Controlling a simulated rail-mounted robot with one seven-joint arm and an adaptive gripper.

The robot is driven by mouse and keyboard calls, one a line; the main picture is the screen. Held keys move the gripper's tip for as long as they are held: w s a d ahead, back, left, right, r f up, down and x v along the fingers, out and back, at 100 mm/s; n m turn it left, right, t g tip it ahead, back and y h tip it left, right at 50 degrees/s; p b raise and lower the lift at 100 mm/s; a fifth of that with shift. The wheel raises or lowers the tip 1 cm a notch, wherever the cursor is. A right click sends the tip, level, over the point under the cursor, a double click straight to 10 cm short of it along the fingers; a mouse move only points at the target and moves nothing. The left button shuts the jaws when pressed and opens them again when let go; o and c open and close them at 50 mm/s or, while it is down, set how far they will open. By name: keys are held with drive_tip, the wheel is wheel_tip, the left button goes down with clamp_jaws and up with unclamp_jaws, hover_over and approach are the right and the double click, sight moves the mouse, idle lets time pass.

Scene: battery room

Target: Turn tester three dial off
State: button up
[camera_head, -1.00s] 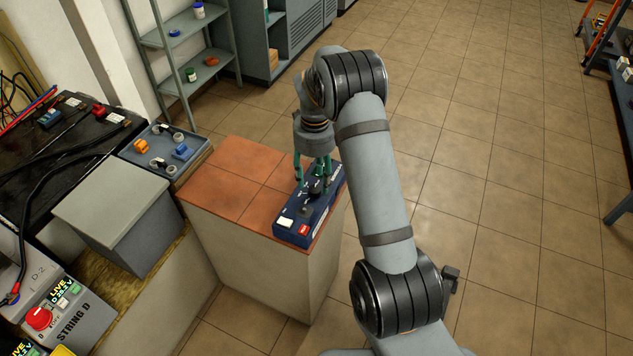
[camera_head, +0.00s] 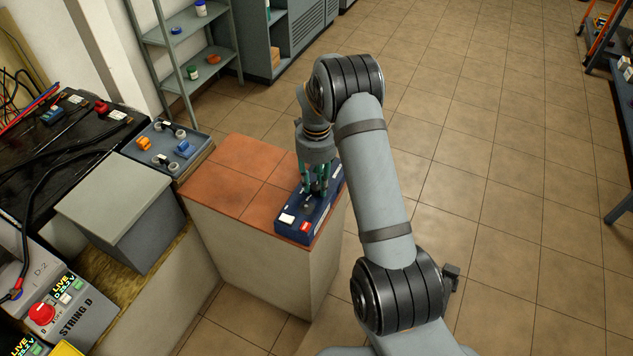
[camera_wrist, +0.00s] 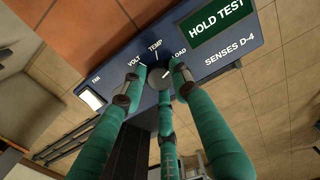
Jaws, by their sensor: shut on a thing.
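The tester is a dark blue box (camera_head: 291,229) lying on a terracotta-tiled top, and its panel (camera_wrist: 232,58) fills the middle of the wrist view. A grey round dial (camera_wrist: 159,80) sits on the panel, with the labels VOLT, TEMP and LOAD around it. A light mark on the dial seems to point toward LOAD. My gripper (camera_wrist: 160,76) has green fingers with their tips shut on the dial; it also shows over the tester in the head view (camera_head: 316,189). The fingers hide part of the dial and panel. The green display reads HOLD TEST, beside SENSES D-4.
The tiled pedestal top (camera_head: 226,178) is bare left of the tester. A grey box (camera_head: 117,190), a blue tray with small parts (camera_head: 160,150) and a STRING D unit (camera_head: 75,310) stand to the left. Open tiled floor lies to the right.

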drive_tip(key=c, duration=0.5)
